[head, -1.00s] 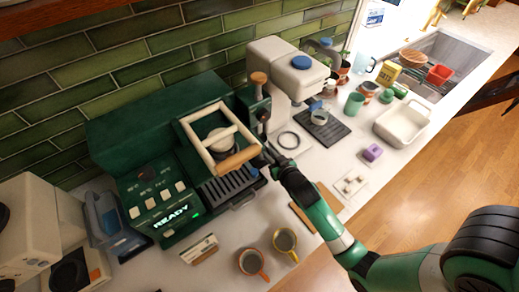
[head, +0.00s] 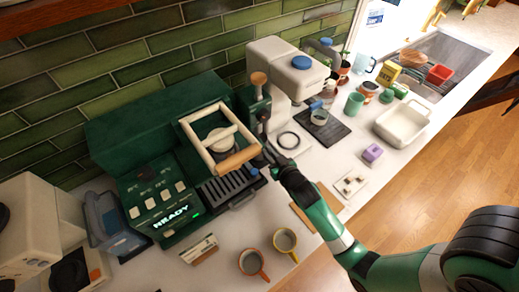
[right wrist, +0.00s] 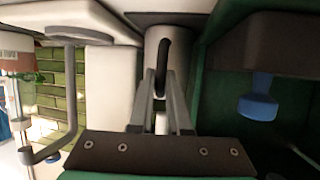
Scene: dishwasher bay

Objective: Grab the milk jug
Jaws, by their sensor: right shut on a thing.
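The milk jug (right wrist: 181,58) shows in the right wrist view as a grey metal cylinder with a dark curved handle, at the top middle. My right gripper (right wrist: 160,88) is shut on its handle, with both fingers close together there. In the head view my right gripper (head: 268,154) is beside the right end of the green coffee machine (head: 150,120), near its drip tray. I cannot make out the jug clearly in the head view. My left gripper is not in view.
The white grinder (head: 285,72) stands just behind and right of my right gripper.

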